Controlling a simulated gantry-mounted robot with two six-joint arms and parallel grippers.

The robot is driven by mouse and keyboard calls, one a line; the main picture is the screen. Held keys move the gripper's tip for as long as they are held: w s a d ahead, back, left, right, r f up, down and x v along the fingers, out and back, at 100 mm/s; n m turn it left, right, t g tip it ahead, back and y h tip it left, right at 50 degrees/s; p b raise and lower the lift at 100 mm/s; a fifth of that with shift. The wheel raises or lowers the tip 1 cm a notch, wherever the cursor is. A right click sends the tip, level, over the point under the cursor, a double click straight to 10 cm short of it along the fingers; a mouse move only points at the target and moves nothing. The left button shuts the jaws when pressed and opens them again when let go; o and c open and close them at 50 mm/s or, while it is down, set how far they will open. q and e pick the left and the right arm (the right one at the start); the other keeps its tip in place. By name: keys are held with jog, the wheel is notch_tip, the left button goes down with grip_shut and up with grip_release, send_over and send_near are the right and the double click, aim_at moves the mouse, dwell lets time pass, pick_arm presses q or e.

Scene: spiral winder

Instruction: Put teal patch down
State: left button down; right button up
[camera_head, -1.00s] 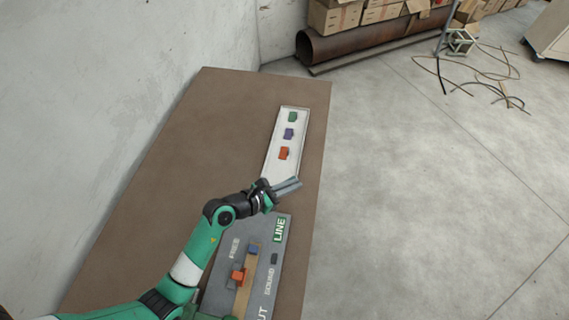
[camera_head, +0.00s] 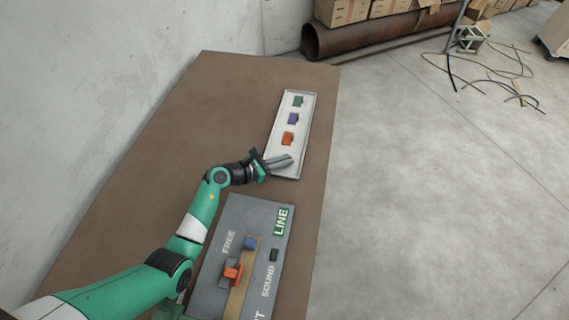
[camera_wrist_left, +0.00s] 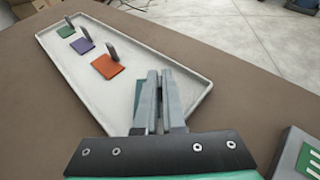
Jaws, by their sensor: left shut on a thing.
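My left gripper (camera_head: 281,161) is over the near end of the white tray (camera_head: 304,146). In the left wrist view the gripper (camera_wrist_left: 160,82) is shut on the teal patch (camera_wrist_left: 138,98), which shows as a thin teal edge at the left finger. Most of the patch is hidden by the fingers, and I cannot tell whether it touches the tray. An orange patch (camera_head: 288,139), a purple patch (camera_head: 293,119) and a green patch (camera_head: 298,101) lie in a row in the tray beyond the gripper, each with a small upright tab. My right gripper is not in view.
The table left of the tray is clear. A wall borders the left side.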

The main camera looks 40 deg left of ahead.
pick_arm(q)
jog(key=c, duration=1)
grip_release()
jog(key=shift+s+r+p, duration=0.15)
jog(key=shift+r+p, duration=0.25)
jog(key=p+v, duration=0.7)
jog(key=v, duration=0.3)
jog(key=shift+s+a+p, duration=0.15)
jog(key=shift+s+p, duration=0.15)
jog(key=shift+p, duration=0.1)
jog(key=shift+s+a+r, duration=0.1)
jog(key=shift+s, duration=0.4)
